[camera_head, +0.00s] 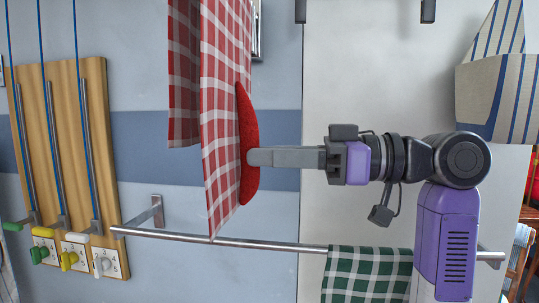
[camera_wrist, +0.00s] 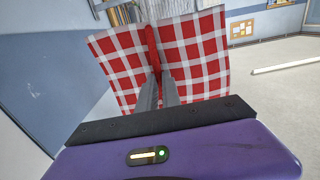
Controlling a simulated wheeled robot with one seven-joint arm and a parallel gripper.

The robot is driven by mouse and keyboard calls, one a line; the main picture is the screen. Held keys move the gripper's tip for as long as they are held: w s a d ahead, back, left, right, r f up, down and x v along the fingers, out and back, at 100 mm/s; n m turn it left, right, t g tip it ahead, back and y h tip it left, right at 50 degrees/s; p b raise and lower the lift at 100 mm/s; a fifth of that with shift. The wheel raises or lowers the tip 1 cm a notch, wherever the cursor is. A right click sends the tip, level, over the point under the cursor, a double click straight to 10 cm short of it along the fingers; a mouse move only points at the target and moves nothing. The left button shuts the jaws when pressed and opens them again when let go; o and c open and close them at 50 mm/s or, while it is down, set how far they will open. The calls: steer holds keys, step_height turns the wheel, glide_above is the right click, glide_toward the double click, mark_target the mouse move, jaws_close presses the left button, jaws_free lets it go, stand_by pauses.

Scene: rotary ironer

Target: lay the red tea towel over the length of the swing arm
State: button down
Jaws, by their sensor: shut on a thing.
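The red-and-white checked tea towel (camera_head: 222,60) hangs as two layers left of my gripper in the head view, running up past the top edge. A plain red, bulging piece (camera_head: 247,110) lies along its right side at the fingers; I cannot tell if it is part of the towel. My gripper (camera_head: 250,157) is shut there. In the wrist view the towel (camera_wrist: 195,60) spreads to both sides of the closed fingers (camera_wrist: 157,85). A metal bar (camera_head: 230,242), possibly the swing arm, crosses below. The towel's lowest corner overlaps the bar in the picture; contact is unclear.
A green checked towel (camera_head: 365,275) hangs on the bar's right part. A wall bracket (camera_head: 155,211) is near its left end. A wooden board (camera_head: 65,150) with cords and coloured handles is at left. Blue-striped cloth (camera_head: 495,95) is at upper right.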

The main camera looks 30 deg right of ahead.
steer(key=shift+f, duration=0.3)
steer(key=c, duration=1.5)
jaws_free()
steer(key=shift+o, duration=0.2)
steer(key=b+v, duration=0.2)
steer(key=v, duration=0.5)
steer(key=shift+s+d, duration=0.25)
steer(key=shift+d, duration=0.05)
